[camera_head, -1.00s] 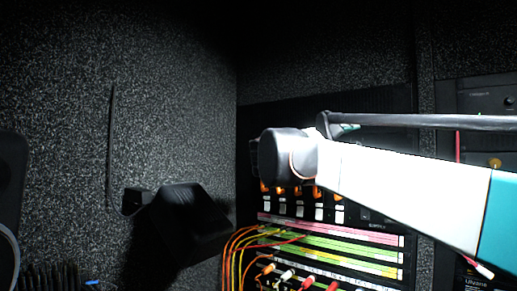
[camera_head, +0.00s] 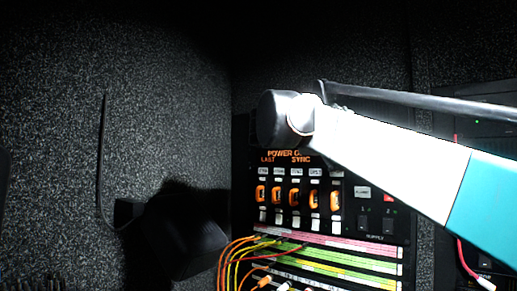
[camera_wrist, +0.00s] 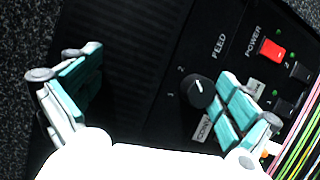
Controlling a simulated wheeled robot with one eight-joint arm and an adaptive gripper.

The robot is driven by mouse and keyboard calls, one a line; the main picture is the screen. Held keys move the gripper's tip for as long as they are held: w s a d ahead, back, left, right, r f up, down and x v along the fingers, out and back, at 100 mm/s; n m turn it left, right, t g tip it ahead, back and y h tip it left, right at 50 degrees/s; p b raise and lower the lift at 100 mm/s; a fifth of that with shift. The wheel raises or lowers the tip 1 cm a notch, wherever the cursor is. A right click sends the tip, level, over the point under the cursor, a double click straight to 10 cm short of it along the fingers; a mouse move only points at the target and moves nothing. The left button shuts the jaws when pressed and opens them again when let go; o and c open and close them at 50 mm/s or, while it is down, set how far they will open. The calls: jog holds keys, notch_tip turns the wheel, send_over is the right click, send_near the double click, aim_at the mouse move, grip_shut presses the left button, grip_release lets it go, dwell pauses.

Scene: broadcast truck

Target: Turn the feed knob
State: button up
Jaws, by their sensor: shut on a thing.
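The feed knob (camera_wrist: 200,92) is a round black dial with a white pointer line, on a black panel marked FEED in the wrist view. My gripper (camera_wrist: 162,70) is over this panel, with grey and teal fingers. The right finger is close beside the knob and overlaps its edge in the picture. The left finger is well apart from the knob, near the panel's left edge. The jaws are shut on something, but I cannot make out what. In the head view the knob is not visible and my fingers are hidden behind my wrist.
A red power switch (camera_wrist: 272,50) and dark rockers sit right of the knob. In the head view, orange-lit switches (camera_head: 295,196) and cables (camera_head: 238,260) sit below my wrist. A black box-like thing (camera_head: 185,235) juts out at left.

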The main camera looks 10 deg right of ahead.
jog(key=shift+s+a+r, duration=0.15)
jog(key=shift+s+a, duration=0.05)
jog(key=shift+a, duration=0.2)
jog(key=shift+s+a+r, duration=0.15)
jog(key=shift+a, duration=0.2)
jog(key=shift+c, duration=0.9)
jog(key=v, duration=0.2)
jog(key=s+v, duration=0.1)
jog(key=v, duration=0.2)
jog(key=c, duration=0.6)
jog(key=shift+s+a+f, duration=0.35)
jog(key=shift+s+a, duration=0.25)
jog(key=shift+a, duration=0.95)
jog(key=shift+s+a+f, duration=0.35)
jog(key=shift+s+a, duration=0.25)
jog(key=shift+a, duration=1)
jog(key=shift+s+a+f, duration=0.4)
jog(key=shift+s+a, duration=0.2)
jog(key=shift+a, duration=0.95)
jog(key=shift+s+d, duration=0.1)
